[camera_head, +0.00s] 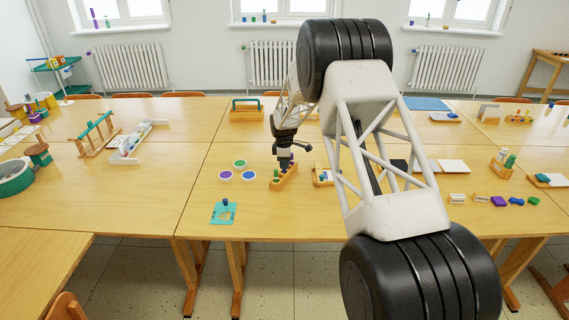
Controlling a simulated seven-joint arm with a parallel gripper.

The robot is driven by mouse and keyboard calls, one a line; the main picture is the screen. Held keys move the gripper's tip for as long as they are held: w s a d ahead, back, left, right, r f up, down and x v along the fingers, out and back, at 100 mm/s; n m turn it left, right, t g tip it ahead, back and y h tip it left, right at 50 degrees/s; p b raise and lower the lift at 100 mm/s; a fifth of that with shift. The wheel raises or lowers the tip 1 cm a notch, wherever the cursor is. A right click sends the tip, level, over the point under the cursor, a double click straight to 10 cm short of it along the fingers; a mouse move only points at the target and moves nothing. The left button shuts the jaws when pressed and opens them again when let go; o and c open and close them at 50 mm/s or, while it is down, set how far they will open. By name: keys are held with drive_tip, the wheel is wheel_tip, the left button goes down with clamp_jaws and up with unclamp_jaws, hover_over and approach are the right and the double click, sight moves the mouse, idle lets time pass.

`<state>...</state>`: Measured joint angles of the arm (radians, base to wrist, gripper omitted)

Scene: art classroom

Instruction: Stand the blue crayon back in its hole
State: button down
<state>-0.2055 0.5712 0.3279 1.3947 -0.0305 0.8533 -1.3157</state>
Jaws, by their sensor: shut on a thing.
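A small wooden crayon block (286,179) stands on the middle table, running slantwise away from me. My gripper (284,166) points down right over the block, its jaws shut. A purple crayon (292,158) shows beside the jaws at the block's far end. The jaws hide most of the block's top and its holes. I cannot tell whether the blue crayon's lower end is in a hole or just above it.
Paint pots with purple, green and blue tops (240,164) stand left of the block. A teal card (224,212) lies near the front edge. Another small wooden holder (323,177) stands close right. My arm hides the table right of that.

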drive_tip(key=shift+f, duration=1.05)
idle(2.5)
drive_tip(key=c, duration=1)
unclamp_jaws()
drive_tip(key=shift+o, duration=0.4)
drive_tip(key=shift+o, duration=0.7)
drive_tip(key=shift+r, duration=0.2)
drive_tip(key=shift+r, duration=2.75)
